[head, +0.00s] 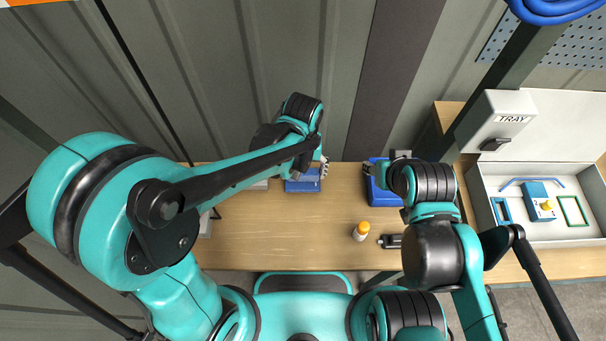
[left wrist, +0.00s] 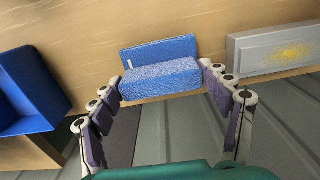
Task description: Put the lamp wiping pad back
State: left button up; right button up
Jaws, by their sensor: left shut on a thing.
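The wiping pad is a rough-faced blue block (left wrist: 160,82), held between the fingers of my left gripper (left wrist: 165,85) at the back of the bench. A flat blue piece (left wrist: 150,52) with a small white mark stands right behind it; I cannot tell if the pad touches it. In the head view the blue of these two (head: 303,186) shows beneath my left gripper (head: 322,168). A pale grey panel with a yellow smear (left wrist: 290,52) lies beside the pad in the left wrist view.
An open blue bin (head: 380,196) stands at the back right, also in the left wrist view (left wrist: 50,88). A yellow-capped bottle (head: 361,232) and a black tool (head: 390,241) are in front. A white tray (head: 490,215) holds parts at right. The bench middle is clear.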

pick_arm(q)
jog(key=shift+f, duration=0.7)
jog(key=shift+c, duration=1)
jog(key=o, duration=1.2)
notch_tip(320, 180, up, 12)
jog(key=p, duration=0.3)
jog(key=shift+s+a+r+t, duration=0.75)
jog(key=shift+a+t, duration=0.45)
jog(key=shift+a, duration=1.8)
jog(key=shift+s+a+r+t, duration=0.6)
jog(key=shift+s+a+t, duration=0.5)
jog(key=shift+a, duration=1.85)
jog(key=shift+s+a+r+t, duration=0.7)
jog(key=shift+a+t, duration=0.6)
jog(key=shift+a, duration=1.7)
